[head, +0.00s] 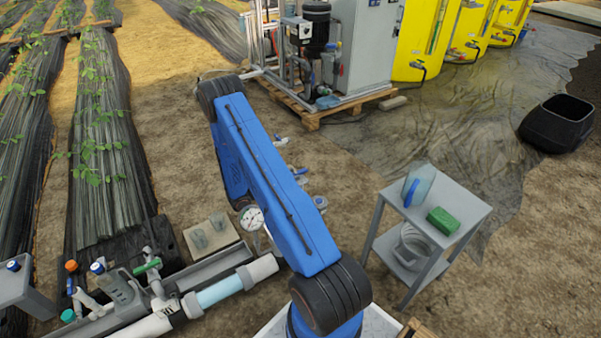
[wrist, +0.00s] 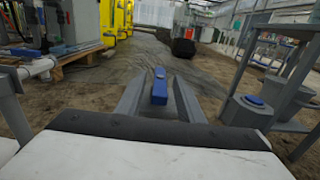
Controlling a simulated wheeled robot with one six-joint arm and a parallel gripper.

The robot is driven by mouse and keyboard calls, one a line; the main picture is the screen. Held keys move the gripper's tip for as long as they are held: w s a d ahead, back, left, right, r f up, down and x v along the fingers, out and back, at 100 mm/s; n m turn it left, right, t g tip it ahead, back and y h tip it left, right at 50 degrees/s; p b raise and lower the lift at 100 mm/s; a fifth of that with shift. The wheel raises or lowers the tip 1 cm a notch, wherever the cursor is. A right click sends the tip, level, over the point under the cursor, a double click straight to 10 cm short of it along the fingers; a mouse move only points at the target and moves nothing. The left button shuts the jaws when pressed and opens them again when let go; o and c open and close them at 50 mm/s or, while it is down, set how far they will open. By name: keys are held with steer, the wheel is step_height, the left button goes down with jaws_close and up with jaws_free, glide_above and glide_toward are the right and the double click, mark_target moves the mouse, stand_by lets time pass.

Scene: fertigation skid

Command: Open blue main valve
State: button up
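A blue handle (wrist: 160,88) shows in the wrist view, ahead of my gripper (wrist: 160,92) and in line with the gap between its two grey fingers. The fingers are apart, with visible space on both sides of the handle, so my gripper is open; I cannot tell how deep the handle sits between them. In the head view my blue arm covers the middle and my gripper is hidden. I cannot tell which one is the main valve.
A round gauge (head: 251,217) and white-and-blue pipe (head: 220,290) lie left of my arm. A grey cart (head: 452,215) with a green sponge (head: 443,221) stands right. The pump skid on a pallet (head: 310,118) and yellow tanks (head: 420,40) stand behind. A black bin (head: 556,124) is far right.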

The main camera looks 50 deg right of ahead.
mark_target(301, 171)
steer(key=shift+x, duration=2.8)
jaws_close()
